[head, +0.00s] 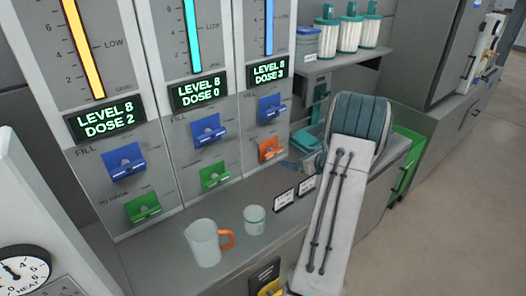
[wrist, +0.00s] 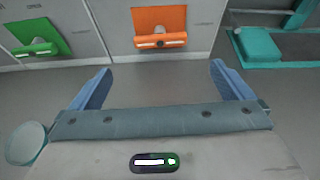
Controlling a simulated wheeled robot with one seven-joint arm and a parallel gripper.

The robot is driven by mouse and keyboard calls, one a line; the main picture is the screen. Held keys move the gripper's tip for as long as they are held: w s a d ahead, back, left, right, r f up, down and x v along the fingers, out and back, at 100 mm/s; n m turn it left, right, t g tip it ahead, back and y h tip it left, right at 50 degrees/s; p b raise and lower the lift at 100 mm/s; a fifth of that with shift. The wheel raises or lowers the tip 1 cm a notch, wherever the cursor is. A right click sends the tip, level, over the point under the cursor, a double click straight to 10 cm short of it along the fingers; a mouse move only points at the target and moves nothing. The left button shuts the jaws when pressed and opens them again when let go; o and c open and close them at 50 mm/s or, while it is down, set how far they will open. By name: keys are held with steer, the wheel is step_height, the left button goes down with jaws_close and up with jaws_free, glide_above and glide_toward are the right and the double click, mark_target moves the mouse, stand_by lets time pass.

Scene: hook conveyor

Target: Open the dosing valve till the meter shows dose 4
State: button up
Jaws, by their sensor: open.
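Three meters read "LEVEL 8": the left display (head: 105,118) shows dose 2, the middle display (head: 199,92) dose 0, the right display (head: 268,72) dose 3. Under the right one are a blue fill lever (head: 271,109) and an orange lever (head: 271,149). Green levers sit under the left (head: 143,208) and middle (head: 214,177) ones. My gripper (wrist: 160,84) is open and empty, its blue fingers spread. The orange lever (wrist: 160,30) lies ahead of it, roughly between the fingers and apart from them. In the head view my gripper is mostly hidden behind my arm.
A teal object (wrist: 258,46) lies right of the orange lever in the wrist view. A shelf (head: 340,66) with jars is at the back.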

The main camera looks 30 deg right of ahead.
mark_target(275, 152)
steer(key=p+x, duration=0.3)
steer(key=x, duration=1.1)
steer(key=shift+d, duration=0.1)
steer(key=shift+s, duration=0.1)
steer(key=c, duration=0.7)
